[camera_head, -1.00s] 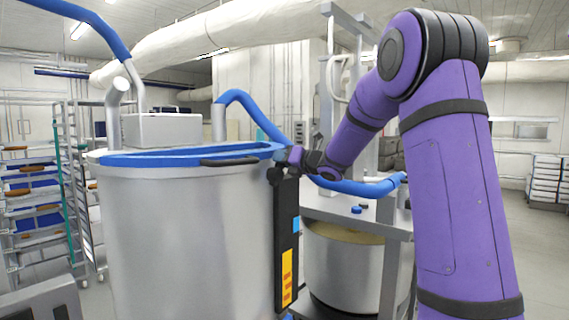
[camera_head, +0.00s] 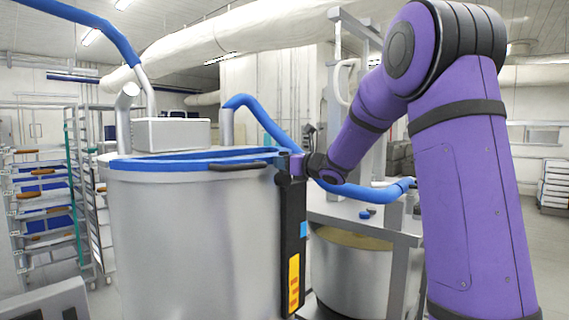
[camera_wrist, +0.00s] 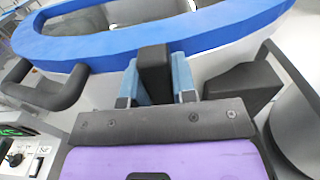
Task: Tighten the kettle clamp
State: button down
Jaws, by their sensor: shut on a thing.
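The large steel kettle (camera_head: 195,240) with a blue rim (camera_head: 135,164) stands left of centre in the head view. My gripper (camera_head: 292,166) is at the kettle's right edge, just below rim height. In the wrist view, my gripper (camera_wrist: 156,82) has two blue-grey fingers shut on a dark upright bar, which appears to be the clamp handle (camera_wrist: 154,60). The bar stands close to the blue rim (camera_wrist: 110,48). The rest of the clamp is mostly hidden behind my gripper in the head view.
A black grab handle (camera_head: 238,165) sits on the rim's near side. A black post (camera_head: 292,245) with a yellow label runs down the kettle's right side. A steel table (camera_head: 340,210) and a second pot (camera_head: 350,270) stand to the right. A tray rack (camera_head: 85,200) is at left.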

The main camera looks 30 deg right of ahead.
jog(key=shift+f, duration=0.15)
jog(key=c, duration=0.9)
grip_release()
jog(key=shift+s, duration=0.15)
jog(key=v, duration=1)
jog(key=shift+s+d, duration=0.15)
jog(key=shift+s, duration=0.15)
